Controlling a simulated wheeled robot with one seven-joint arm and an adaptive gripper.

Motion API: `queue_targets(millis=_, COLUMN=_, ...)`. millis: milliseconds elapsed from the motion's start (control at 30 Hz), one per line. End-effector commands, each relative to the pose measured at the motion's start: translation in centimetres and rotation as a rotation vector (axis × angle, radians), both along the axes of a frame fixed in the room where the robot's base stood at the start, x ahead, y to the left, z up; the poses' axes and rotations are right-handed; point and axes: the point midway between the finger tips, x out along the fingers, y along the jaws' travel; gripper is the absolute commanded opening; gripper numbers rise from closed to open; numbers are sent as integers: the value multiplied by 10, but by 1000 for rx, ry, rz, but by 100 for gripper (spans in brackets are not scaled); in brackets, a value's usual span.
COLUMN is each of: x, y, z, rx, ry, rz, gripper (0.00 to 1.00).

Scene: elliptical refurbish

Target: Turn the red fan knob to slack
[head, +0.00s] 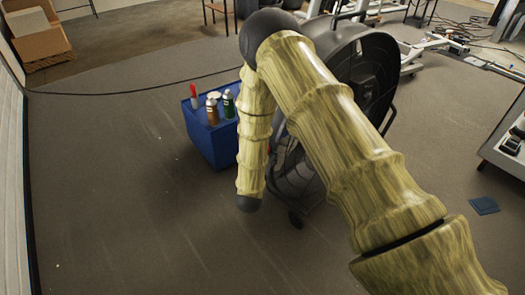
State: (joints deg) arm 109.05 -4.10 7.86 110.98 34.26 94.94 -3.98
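A large black drum fan (378,72) stands on the floor behind my arm, its round housing partly covered by the arm. A sliver of red shows at the fan's left edge beside my forearm; it is too small to tell whether it is the red knob. The knob's setting cannot be seen. My arm rises from the lower right to a dark elbow, then bends down in front of the fan's left side, ending at a dark joint. My gripper cannot be made out; it may be hidden behind the arm.
A blue box (212,143) with spray cans (228,104) and a red-topped item (194,95) stands close left of my forearm. A dark cable (120,90) crosses the floor. Cardboard boxes (40,42) are far left. A grey cabinet (505,160) is at right. The floor at lower left is clear.

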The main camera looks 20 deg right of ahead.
Motion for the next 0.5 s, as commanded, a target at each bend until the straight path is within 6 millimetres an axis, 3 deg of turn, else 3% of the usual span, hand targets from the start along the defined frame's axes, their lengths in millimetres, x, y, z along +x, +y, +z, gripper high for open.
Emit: queue_targets(millis=500, x=2, y=2, z=-1, rx=2, ry=-5, rz=-109, gripper=67)
